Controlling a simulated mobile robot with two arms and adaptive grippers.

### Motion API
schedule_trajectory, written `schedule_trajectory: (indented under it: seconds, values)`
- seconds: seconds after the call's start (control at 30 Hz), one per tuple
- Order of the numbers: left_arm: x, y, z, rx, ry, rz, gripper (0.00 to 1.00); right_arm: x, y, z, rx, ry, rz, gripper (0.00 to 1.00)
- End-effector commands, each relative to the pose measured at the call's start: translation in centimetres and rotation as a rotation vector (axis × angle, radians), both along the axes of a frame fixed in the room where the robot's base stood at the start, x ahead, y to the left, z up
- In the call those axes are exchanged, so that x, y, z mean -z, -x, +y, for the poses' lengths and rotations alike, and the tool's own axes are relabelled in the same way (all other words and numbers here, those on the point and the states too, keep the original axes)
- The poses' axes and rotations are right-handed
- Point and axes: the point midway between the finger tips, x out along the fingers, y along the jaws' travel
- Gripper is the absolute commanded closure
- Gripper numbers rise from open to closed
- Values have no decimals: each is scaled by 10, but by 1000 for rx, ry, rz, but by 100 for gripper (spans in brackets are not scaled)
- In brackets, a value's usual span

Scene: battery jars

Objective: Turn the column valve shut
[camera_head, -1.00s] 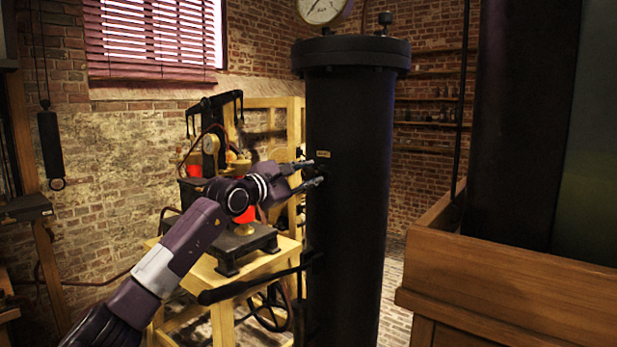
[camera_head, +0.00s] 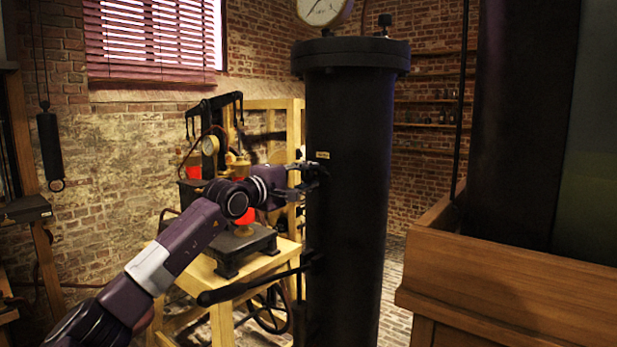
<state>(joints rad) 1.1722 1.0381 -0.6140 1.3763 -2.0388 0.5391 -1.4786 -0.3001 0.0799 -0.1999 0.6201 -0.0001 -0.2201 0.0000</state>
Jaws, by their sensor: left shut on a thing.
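The tall black column (camera_head: 350,200) stands upright in the middle of the view, with a flanged top and a round gauge (camera_head: 322,10) above it. A small yellowish label (camera_head: 322,155) is on its front left side. My left gripper (camera_head: 312,177) is at the column's left side, just below the label, and is shut on a small dark part there, seemingly the column valve. The gripper's fingers hide most of that part, and its handle position cannot be made out. My right gripper is not in view.
A yellow wooden stand (camera_head: 215,285) with dark apparatus is behind my left arm. A black bar (camera_head: 255,283) juts left from the column's lower part. A wooden cabinet (camera_head: 500,285) fills the lower right. Brick floor shows between column and cabinet.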

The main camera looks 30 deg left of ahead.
Motion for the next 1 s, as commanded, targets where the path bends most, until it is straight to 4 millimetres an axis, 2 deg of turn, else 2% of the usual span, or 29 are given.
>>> schedule_trajectory:
  seconds: [0.47, 0.5, 0.63, 1.0]
  values:
    - [2, 0, -1, 1, -16, 3, 98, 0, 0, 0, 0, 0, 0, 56]
    - [2, 0, -1, 1, -16, 3, 73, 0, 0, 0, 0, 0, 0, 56]
    - [2, 0, -1, 1, -15, 2, 58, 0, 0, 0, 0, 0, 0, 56]
    - [1, 3, 1, 0, -15, 0, 57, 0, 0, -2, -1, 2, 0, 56]
